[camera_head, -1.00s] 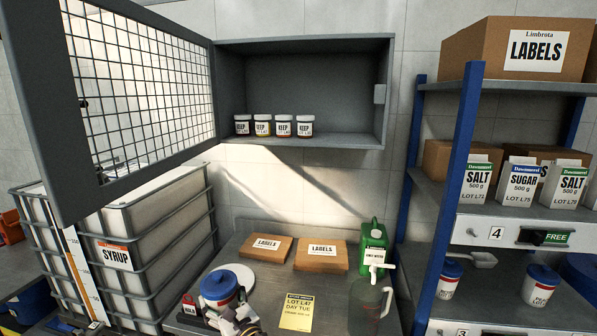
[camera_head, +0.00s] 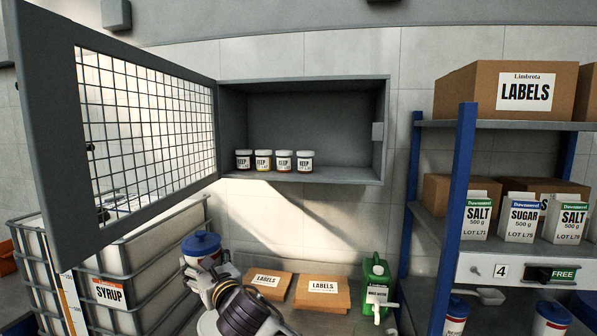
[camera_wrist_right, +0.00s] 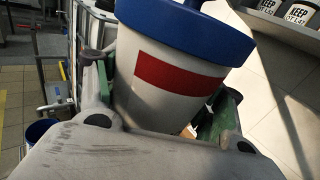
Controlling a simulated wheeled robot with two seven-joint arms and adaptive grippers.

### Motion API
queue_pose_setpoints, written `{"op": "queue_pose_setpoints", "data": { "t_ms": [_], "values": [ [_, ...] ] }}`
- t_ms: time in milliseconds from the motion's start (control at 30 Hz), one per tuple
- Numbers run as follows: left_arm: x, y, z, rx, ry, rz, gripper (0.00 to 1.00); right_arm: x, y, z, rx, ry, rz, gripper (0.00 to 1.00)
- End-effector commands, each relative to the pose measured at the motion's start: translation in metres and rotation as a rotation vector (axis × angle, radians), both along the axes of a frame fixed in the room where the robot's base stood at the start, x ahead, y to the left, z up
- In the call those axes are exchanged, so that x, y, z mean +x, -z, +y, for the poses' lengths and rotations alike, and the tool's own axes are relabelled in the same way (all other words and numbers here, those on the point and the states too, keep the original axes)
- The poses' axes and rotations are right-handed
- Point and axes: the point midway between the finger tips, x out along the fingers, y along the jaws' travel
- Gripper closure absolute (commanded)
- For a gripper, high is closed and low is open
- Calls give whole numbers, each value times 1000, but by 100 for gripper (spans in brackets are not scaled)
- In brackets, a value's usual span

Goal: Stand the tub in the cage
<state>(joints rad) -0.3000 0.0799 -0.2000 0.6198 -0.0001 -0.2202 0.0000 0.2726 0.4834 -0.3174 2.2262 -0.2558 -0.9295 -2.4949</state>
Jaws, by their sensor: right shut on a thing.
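The tub (camera_head: 202,246) is white with a blue lid. My right gripper (camera_head: 203,268) is shut on it and holds it up at the lower left of the cage, in front of the syrup tank. In the right wrist view the tub (camera_wrist_right: 170,75) shows its red band and looks tilted, with the green-sided fingers around its lower part. The cage (camera_head: 300,81) is a grey wall cabinet. Its mesh door (camera_head: 150,240) stands wide open to the left. Several small KEEP jars (camera_head: 263,160) line the left and middle of its floor; the right part is bare. My left gripper is not in view.
The syrup tank (camera_head: 111,293) stands below the open door. Two LABELS boxes (camera_head: 322,291) and a green jug (camera_head: 377,275) sit on the bench below the cage. A blue-posted shelf (camera_head: 461,180) with cartons stands at right.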

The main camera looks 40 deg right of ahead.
Motion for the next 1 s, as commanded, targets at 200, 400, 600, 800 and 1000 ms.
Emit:
{"op": "queue_pose_setpoints", "data": {
  "t_ms": [200, 400, 600, 800, 1000],
  "values": [
    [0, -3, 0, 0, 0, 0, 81, 4, -40, -3, -2, 6, -8, 71],
    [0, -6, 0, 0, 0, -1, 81, 6, -70, -5, -1, 12, -8, 71],
    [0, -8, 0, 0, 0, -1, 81, 8, -100, -7, -1, 19, -8, 71],
    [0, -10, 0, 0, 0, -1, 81, 8, -129, -10, 0, 25, -6, 71],
    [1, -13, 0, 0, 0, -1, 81, 8, -159, -14, 0, 31, -8, 71]
  ]
}}
